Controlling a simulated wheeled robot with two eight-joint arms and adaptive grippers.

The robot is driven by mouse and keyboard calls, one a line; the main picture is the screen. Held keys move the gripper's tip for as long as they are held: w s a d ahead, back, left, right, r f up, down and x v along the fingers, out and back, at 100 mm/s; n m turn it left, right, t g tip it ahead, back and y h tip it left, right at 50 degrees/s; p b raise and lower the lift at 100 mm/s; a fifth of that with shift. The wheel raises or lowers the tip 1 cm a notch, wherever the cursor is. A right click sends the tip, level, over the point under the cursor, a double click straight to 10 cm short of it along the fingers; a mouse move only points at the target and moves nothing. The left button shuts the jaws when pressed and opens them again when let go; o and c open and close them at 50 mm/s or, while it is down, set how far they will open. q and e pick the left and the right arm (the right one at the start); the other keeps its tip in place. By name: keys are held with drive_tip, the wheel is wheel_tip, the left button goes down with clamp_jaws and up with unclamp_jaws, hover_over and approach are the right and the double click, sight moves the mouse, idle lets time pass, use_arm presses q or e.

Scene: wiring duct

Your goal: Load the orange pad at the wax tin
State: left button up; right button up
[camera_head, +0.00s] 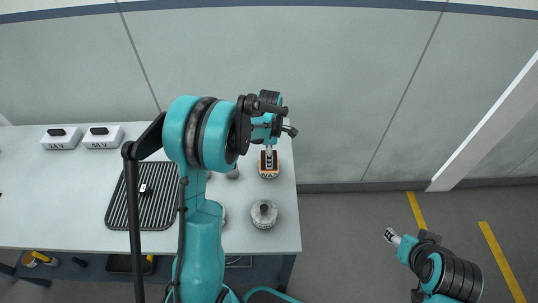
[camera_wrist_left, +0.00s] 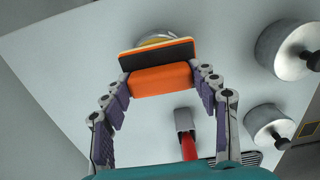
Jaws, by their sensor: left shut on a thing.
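The orange pad (camera_head: 268,157) is a block with a dark, orange-edged plate, near the right end of the table. In the left wrist view the orange pad (camera_wrist_left: 160,80) sits between the two fingers of my left gripper (camera_wrist_left: 162,84), which is shut on it. A round tin (camera_wrist_left: 165,40), taken as the wax tin, lies just beyond the plate and is partly hidden by it. In the head view the tin (camera_head: 268,174) shows below the pad; whether they touch is unclear. My right gripper (camera_head: 392,237) is off the table at the right; its jaw state is unclear.
A round grey knobbed weight (camera_head: 264,214) stands near the table's front right; another is partly behind my left arm. A ribbed black mat (camera_head: 155,208) and two white boxes (camera_head: 61,138) (camera_head: 103,137) lie left. A red-handled tool (camera_wrist_left: 187,140) shows below the pad.

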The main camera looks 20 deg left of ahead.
idle(0.3)
use_arm(q)
drive_tip(key=shift+r+p, duration=0.45)
drive_tip(key=shift+r, duration=0.1)
drive_tip(key=shift+r+p, duration=1.8)
drive_tip(key=shift+r, duration=1.15)
